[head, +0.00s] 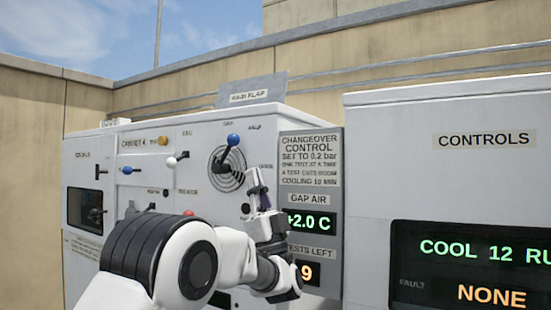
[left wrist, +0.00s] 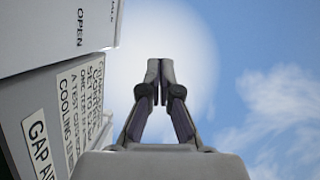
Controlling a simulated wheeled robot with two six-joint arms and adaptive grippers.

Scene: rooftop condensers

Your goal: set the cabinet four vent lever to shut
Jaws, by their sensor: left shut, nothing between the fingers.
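Cabinet four (head: 90,150) is the white box with a "CABINET 4" label. Its vent lever (head: 228,150) has a blue knob and a dark arm over a round slotted vent (head: 228,178). The lever points up and slightly right. Small labels ring it; "OPEN" reads at the right, and the top one is too small to read surely. My left gripper (head: 258,182) is below and right of the knob, apart from it, its fingers pointing up. In the left wrist view its fingertips (left wrist: 158,68) meet with nothing between them. My right gripper is not in view.
Other knobs sit left of the vent: yellow (head: 163,141), white (head: 172,161), blue (head: 124,170) and red (head: 188,213). A "GAP AIR" display (head: 309,222) reads +2.0 C. A controls cabinet (head: 445,170) stands at the right. Open sky lies beyond the fingers in the wrist view.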

